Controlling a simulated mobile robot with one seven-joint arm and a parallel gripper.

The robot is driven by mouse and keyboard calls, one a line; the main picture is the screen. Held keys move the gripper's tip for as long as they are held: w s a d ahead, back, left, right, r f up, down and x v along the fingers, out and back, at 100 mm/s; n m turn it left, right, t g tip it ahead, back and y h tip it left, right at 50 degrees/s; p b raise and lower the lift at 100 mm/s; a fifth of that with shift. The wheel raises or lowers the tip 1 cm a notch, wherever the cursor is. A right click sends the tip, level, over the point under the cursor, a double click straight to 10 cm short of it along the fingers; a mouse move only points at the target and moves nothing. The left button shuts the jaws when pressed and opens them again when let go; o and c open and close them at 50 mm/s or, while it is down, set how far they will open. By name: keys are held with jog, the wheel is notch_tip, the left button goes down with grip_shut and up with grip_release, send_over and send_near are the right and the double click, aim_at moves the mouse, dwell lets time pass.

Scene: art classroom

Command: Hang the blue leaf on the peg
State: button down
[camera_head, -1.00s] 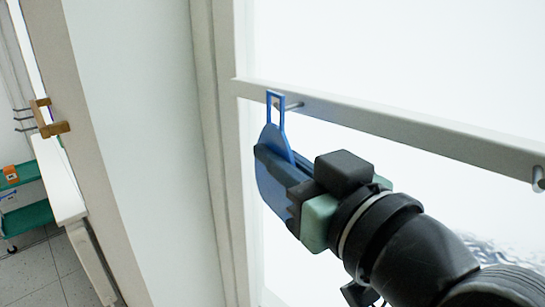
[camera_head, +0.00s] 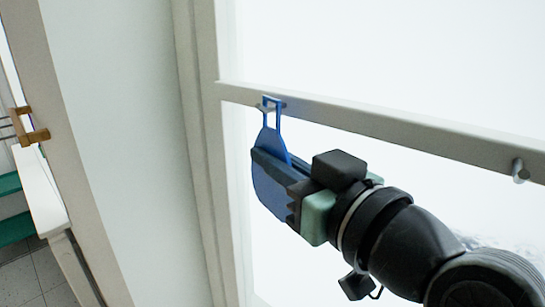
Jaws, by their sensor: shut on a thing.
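The blue leaf (camera_head: 268,198) is upright, with a narrow open loop (camera_head: 280,122) at its top. My gripper (camera_head: 279,172) is shut on the leaf's body, below the loop. The loop is up at the pale rail, in line with a small grey peg (camera_head: 262,107) near the rail's left end. The peg appears to cross the loop's upper part, but I cannot tell whether it passes through or lies behind. The dark fingers hide part of the leaf.
A second peg (camera_head: 520,170) sticks out of the rail (camera_head: 400,126) at right. A wooden rack (camera_head: 30,127) hangs on the wall post at left, above a white table (camera_head: 37,190) and a green shelf (camera_head: 14,228). Bright open space lies below the rail.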

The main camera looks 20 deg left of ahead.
jog(key=c, duration=0.9)
grip_release()
jog(key=shift+c, duration=0.2)
